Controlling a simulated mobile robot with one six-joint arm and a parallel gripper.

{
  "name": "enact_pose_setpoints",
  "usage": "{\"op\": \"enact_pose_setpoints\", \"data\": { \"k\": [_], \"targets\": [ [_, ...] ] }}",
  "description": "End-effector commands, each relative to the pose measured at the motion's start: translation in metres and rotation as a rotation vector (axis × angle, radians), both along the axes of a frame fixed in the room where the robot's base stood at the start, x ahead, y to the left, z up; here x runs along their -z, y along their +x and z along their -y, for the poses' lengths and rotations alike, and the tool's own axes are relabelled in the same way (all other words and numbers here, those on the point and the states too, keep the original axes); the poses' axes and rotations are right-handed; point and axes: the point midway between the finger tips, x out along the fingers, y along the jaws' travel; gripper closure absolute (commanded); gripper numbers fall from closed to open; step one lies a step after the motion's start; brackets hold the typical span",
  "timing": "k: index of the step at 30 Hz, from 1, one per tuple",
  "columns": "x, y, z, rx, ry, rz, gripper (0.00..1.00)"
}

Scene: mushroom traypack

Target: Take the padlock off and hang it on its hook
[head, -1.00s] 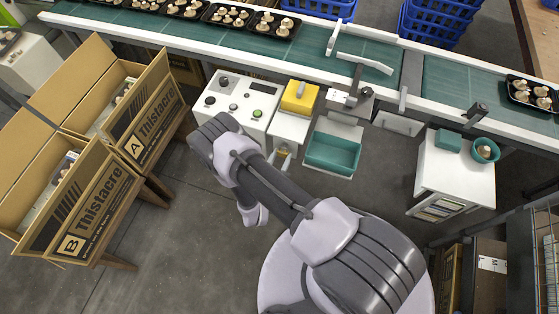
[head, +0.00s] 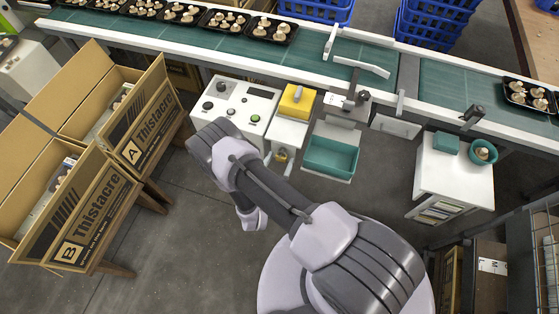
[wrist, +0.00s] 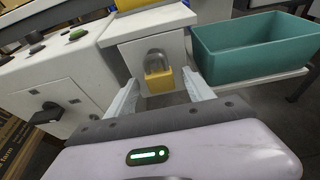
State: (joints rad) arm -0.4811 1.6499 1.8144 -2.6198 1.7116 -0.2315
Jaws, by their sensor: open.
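The padlock has a yellow body and a grey shackle. In the wrist view the padlock (wrist: 159,78) hangs upright on the front of a small white cabinet (wrist: 137,58). In the head view the padlock (head: 281,156) shows small, just right of my arm. My gripper (wrist: 161,88) is open in the wrist view. Its two pale fingers reach toward the cabinet, one on each side of the padlock, with gaps between. I cannot tell whether the fingertips are level with it in depth. I cannot make out a hook for certain.
A white control box (head: 222,122) stands left of the cabinet; a black rotary handle (wrist: 48,114) sticks out of its front. A teal bin (head: 331,156) is close on the right. The conveyor (head: 190,40) runs behind. Open floor lies in front.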

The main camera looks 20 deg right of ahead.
Motion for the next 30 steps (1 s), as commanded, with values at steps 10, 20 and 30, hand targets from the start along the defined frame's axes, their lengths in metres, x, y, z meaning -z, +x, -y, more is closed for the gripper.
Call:
{"op": "enact_pose_setpoints", "data": {
  "k": [10, 20, 30],
  "targets": [
    [-0.018, -0.037, -0.030, -0.009, -0.001, -0.003, 0.39],
    [-0.047, -0.115, -0.085, -0.008, 0.000, 0.000, 0.39],
    [-0.054, -0.134, -0.098, 0.010, 0.005, 0.004, 0.39]
  ]
}}
